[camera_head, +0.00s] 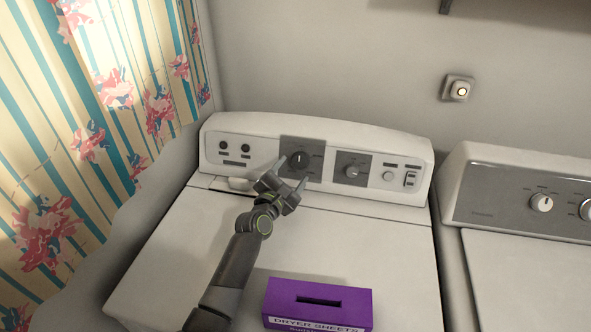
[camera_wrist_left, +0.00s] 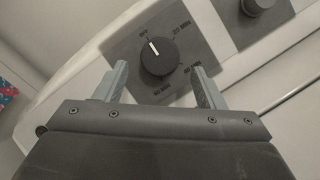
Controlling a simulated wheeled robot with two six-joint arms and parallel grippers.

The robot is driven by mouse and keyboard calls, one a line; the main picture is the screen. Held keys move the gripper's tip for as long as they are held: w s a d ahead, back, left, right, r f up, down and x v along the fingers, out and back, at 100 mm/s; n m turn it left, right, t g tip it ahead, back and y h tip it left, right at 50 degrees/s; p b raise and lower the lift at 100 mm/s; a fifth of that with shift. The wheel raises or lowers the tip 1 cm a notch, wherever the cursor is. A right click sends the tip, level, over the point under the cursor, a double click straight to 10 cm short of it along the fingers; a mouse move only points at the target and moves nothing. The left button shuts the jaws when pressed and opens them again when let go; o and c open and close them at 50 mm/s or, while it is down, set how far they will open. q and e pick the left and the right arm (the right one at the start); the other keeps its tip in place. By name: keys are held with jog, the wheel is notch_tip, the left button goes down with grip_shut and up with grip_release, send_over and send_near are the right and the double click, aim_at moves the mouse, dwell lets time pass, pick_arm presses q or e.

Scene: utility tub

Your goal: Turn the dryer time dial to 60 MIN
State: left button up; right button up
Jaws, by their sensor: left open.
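The dryer time dial (camera_head: 299,160) is a round black knob on a dark grey plate on the dryer's control panel. In the left wrist view the dial (camera_wrist_left: 159,56) has a white pointer line aimed at OFF, at its upper left. The printed marks around it read OFF, 20 MIN, 40 MIN and 60 MIN (camera_wrist_left: 155,90), the last at the lower left. My left gripper (camera_head: 291,172) is open just in front of the dial. Its two fingers (camera_wrist_left: 158,84) stand apart below the dial to its left and right, not touching it. My right gripper is not in view.
A second dark knob (camera_head: 351,171) sits right of the dial, with a button and a switch (camera_head: 410,179) further right. A purple dryer sheets box (camera_head: 318,300) stands on the dryer top (camera_head: 360,245). A washer (camera_head: 520,240) stands at the right, a floral curtain (camera_head: 90,130) at the left.

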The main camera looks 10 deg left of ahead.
aim_at(297, 165)
pick_arm(q)
jog(key=shift+b+x, duration=0.35)
jog(key=shift+x, duration=1.2)
jog(key=c, duration=1)
jog(key=shift+o, duration=0.2)
jog(key=shift+a, duration=0.1)
